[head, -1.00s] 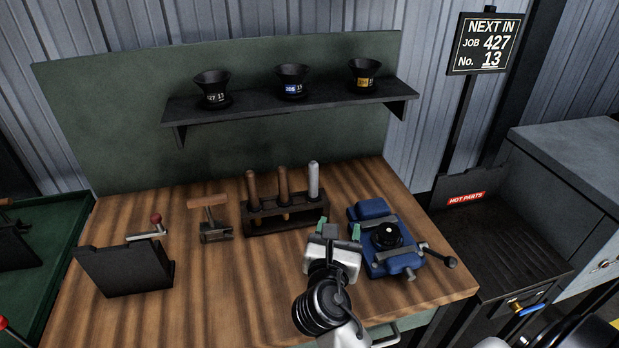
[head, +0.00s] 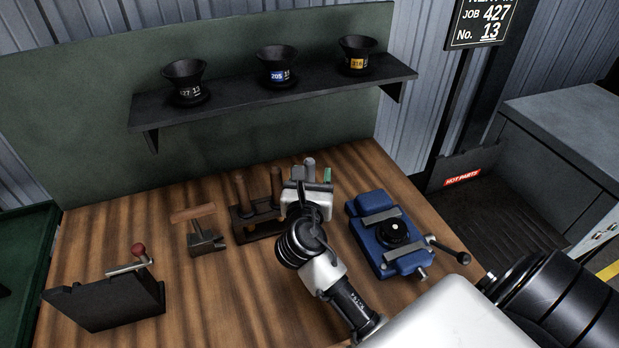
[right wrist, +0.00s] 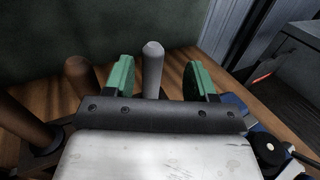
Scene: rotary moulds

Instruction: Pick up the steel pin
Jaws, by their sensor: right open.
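The steel pin (right wrist: 152,68) is a light grey rod with a rounded top. It stands upright at the right end of the dark rack (head: 262,222); in the head view its top (head: 310,165) shows just behind my right gripper (head: 312,178). In the right wrist view my right gripper (right wrist: 160,78) is open, with its green fingers on either side of the pin and gaps to both. The pin's lower part is hidden by the gripper body. My left gripper is not in view.
Two brown wooden-handled tools (head: 241,190) stand in the rack to the left of the pin. A blue vise (head: 372,205) holding a black round part (head: 394,231) is to the right. A shelf (head: 290,92) with black cups is on the back panel above.

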